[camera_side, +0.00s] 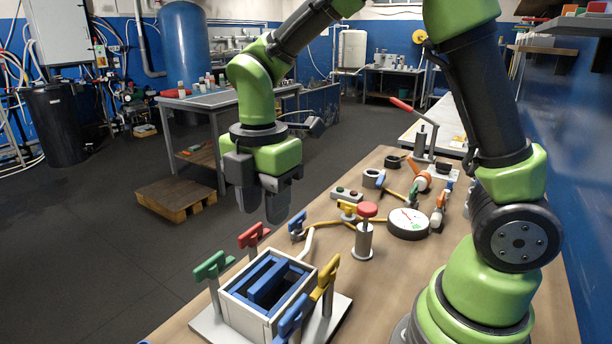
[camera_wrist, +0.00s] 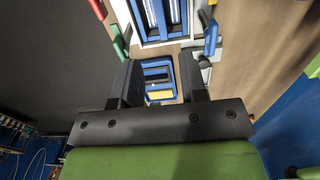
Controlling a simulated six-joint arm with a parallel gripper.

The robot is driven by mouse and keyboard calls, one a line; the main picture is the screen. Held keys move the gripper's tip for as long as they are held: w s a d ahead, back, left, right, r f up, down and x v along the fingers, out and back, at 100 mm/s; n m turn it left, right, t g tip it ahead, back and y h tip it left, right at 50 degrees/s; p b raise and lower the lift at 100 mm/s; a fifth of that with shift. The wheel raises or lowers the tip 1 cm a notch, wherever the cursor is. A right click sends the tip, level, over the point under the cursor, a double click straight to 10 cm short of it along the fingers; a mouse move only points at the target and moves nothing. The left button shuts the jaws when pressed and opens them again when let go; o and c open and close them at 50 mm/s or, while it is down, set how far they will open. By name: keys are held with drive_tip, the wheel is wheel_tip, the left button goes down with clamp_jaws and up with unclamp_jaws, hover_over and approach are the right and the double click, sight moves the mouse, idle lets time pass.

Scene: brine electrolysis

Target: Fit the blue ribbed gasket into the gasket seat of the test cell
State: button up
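The test cell (camera_side: 247,313) is a pale open-topped box at the front of the bench. Blue bars and a blue inner frame (camera_side: 266,279) show inside it; I cannot tell gasket from seat there. Its blue-and-white inside shows at the top of the wrist view (camera_wrist: 164,17). My gripper (camera_side: 260,197) is in the air above the cell's height, fingers apart. No blue piece shows between them in the side view. In the wrist view, a small blue framed piece with a yellow strip (camera_wrist: 158,76) appears between the fingers (camera_wrist: 161,85); its depth is unclear.
Green (camera_side: 211,266), red (camera_side: 253,235), yellow (camera_side: 327,279) and blue (camera_side: 291,318) toggle clamps stand around the cell. A red-knobbed post (camera_side: 365,238), a round gauge (camera_side: 408,223) and yellow hose lie behind it.

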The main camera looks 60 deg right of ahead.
drive_tip(key=s+d+r+m+t+y, duration=0.2)
drive_tip(key=s+r+m+t, duration=0.5)
drive_tip(key=m, duration=1.5)
drive_tip(key=s+r, duration=0.3)
drive_tip(key=s, duration=0.3)
drive_tip(key=shift+s+d, duration=0.15)
drive_tip(key=shift+s, duration=0.15)
